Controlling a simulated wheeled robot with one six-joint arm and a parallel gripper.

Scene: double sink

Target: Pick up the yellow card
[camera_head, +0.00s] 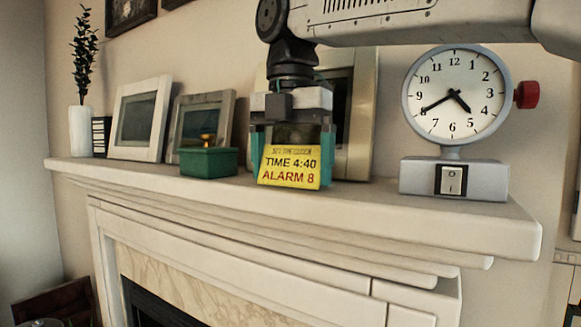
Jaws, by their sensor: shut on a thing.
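The yellow card (290,166) is a small upright panel with the printed text "TIME 4:40" and "ALARM 8", plus a smaller line at its top. It is at the front of the white mantel shelf, in the middle of the head view. My gripper (293,150) comes down from above, with teal fingers on both sides of the card. It is shut on the card. The card's lower edge is close to the shelf, and I cannot tell whether it touches. The card's back is hidden.
A round clock (457,95) with a red knob stands on a grey switch base (454,178) to the right. A green box (208,162) is just left. Picture frames (140,118), a white vase (80,131) and a larger frame (363,110) stand behind. The shelf (370,196) is clear between card and clock.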

